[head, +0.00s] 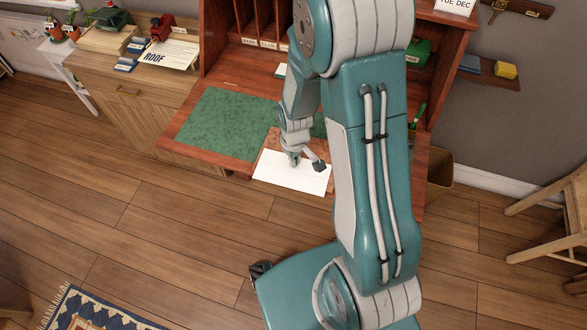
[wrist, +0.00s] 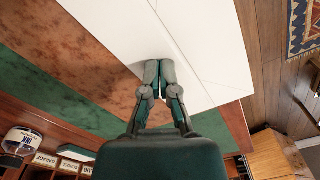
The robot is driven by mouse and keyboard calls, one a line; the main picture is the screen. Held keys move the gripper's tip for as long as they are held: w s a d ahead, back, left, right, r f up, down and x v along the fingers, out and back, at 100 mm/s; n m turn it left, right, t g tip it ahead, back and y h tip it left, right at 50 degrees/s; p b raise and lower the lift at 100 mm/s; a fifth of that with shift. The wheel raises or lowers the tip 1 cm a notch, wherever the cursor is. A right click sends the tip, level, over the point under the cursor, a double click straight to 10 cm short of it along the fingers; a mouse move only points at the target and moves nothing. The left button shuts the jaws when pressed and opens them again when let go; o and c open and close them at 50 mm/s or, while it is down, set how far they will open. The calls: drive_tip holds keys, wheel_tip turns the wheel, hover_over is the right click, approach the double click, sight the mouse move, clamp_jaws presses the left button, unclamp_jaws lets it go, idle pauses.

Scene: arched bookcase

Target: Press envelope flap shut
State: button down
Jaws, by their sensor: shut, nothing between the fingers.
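The white envelope (head: 291,173) lies at the front edge of the wooden desk in the head view. It also fills the upper middle of the wrist view (wrist: 180,35), where a thin crease line runs across it. My gripper (head: 303,163) is over the envelope, fingers pointing down at it. In the wrist view my gripper (wrist: 159,75) has its two fingertips together with nothing between them, over the envelope near its edge. I cannot tell whether the tips touch the paper. My arm hides part of the desk behind it.
A green desk pad (head: 222,124) lies left of the envelope. Labelled pigeonholes (head: 265,44) stand at the back. A side cabinet (head: 127,75) with a red toy truck (head: 162,27) is at left. A wastebasket (head: 440,170) and a wooden chair (head: 550,205) are at right.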

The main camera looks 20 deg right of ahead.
drive_tip(key=shift+r, duration=3.5)
wheel_tip(320, 180, up, 9)
drive_tip(key=m+t, duration=0.1)
drive_tip(key=t, duration=0.1)
hover_over(296, 169)
drive_tip(key=s+r+m+t, duration=0.3)
drive_tip(key=s+r, duration=0.9)
drive_tip(key=r, duration=0.3)
drive_tip(key=shift+s+m+t, duration=0.3)
drive_tip(key=shift+s+m, duration=0.05)
drive_tip(key=shift+m, duration=0.05)
